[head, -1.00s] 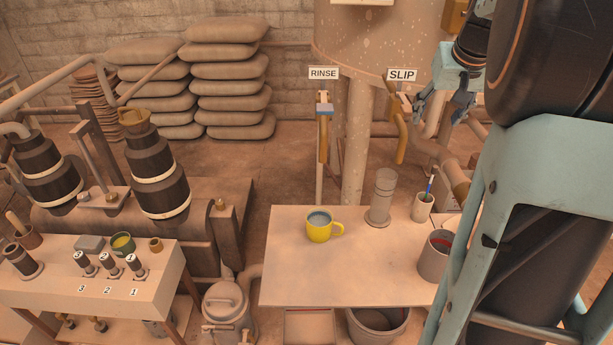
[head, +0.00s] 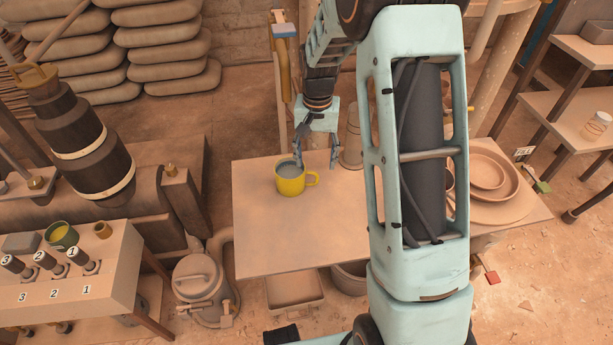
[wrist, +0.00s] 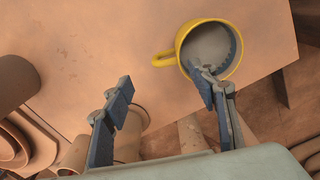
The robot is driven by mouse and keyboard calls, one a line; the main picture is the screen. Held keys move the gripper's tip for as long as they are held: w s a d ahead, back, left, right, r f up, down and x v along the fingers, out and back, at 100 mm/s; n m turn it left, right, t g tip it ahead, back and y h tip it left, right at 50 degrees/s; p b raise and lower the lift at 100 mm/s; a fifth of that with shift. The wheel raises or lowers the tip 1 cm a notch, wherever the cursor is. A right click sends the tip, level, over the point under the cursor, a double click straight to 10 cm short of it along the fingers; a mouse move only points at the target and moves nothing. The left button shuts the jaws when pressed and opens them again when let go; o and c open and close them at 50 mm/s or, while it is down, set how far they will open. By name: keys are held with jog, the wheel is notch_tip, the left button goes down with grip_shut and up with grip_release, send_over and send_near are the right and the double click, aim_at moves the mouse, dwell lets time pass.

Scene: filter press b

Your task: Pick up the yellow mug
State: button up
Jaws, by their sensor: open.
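The yellow mug (head: 290,179) stands upright on the left part of the table, its handle to the right in the head view. It holds something grey. In the wrist view the mug (wrist: 183,48) is at upper right, its handle to the left. My gripper (head: 318,166) is open just behind and above the mug. In the wrist view one finger of my gripper (wrist: 165,91) overlaps the mug's near rim; the other is apart, to the left. I cannot tell whether the finger touches the mug or is only above it. Nothing is between the fingers.
The table (head: 270,245) is bare in front of the mug. Brown bowls (head: 485,170) are at the table's right end. My arm hides the table's middle right.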

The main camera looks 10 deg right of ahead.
aim_at(310, 183)
jog(key=f+b, duration=0.1)
jog(key=f, duration=0.1)
jog(key=a+f+b, duration=0.1)
jog(key=f, duration=0.2)
jog(key=f+b, duration=0.1)
jog(key=f, duration=0.2)
jog(key=shift+s+a+f, duration=0.15)
jog(key=shift+a+f, duration=0.05)
jog(key=shift+c, duration=0.5)
jog(key=shift+r, duration=0.1)
grip_shut()
